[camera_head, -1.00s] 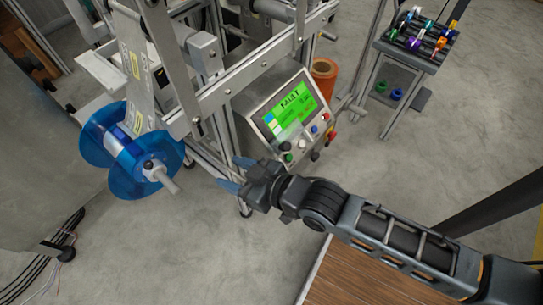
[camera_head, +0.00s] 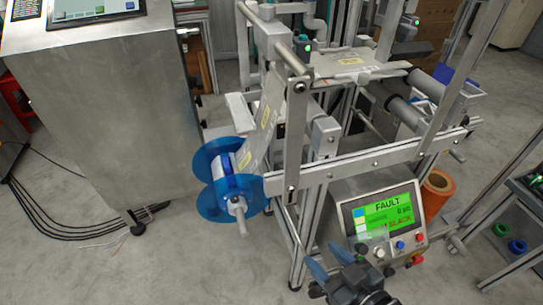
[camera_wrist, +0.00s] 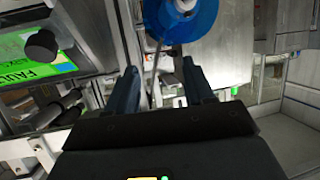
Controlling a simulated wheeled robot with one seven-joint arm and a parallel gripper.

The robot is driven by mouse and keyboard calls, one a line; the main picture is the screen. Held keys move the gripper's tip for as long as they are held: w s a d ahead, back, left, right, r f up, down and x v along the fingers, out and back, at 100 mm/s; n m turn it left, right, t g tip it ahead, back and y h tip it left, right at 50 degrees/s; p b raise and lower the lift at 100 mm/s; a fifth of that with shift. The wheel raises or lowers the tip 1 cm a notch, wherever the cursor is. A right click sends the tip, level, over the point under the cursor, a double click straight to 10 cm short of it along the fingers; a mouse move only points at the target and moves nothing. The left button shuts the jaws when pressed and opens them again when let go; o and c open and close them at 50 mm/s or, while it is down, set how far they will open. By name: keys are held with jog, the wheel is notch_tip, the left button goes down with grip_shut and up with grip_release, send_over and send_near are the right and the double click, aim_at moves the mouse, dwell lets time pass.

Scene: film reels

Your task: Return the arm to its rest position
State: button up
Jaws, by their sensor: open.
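My gripper (camera_head: 328,262) is at the bottom of the head view, in front of the machine and just below the control panel. Its two blue-grey fingers are spread apart with nothing between them. In the wrist view my gripper (camera_wrist: 158,88) also shows its fingers apart and empty. The blue film reel (camera_head: 212,205) sits on its spindle at the machine's left side, up and left of my gripper and apart from it. The reel's blue flange (camera_wrist: 190,25) shows at the top of the wrist view. Most of my arm is out of the head view.
The control panel (camera_head: 385,216) reads FAULT on green and stands close by my gripper. An orange roll (camera_head: 436,195) is right of it. A grey cabinet (camera_head: 110,110) stands at left, with black cables (camera_head: 75,225) on the floor. Bare floor (camera_head: 200,265) is open at lower left.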

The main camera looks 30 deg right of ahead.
jog(key=shift+s, duration=0.1)
jog(key=s+a+r+p, duration=0.1)
jog(key=s+r+p, duration=0.3)
jog(key=s+r, duration=0.5)
jog(key=s+a+r+p, duration=0.1)
jog(key=s+r+p, duration=0.4)
jog(key=s+r, duration=0.4)
notch_tip(320, 180, up, 5)
jog(key=shift+s+r+t, duration=0.1)
jog(key=shift+s+t, duration=0.3)
jog(key=shift+a, duration=0.1)
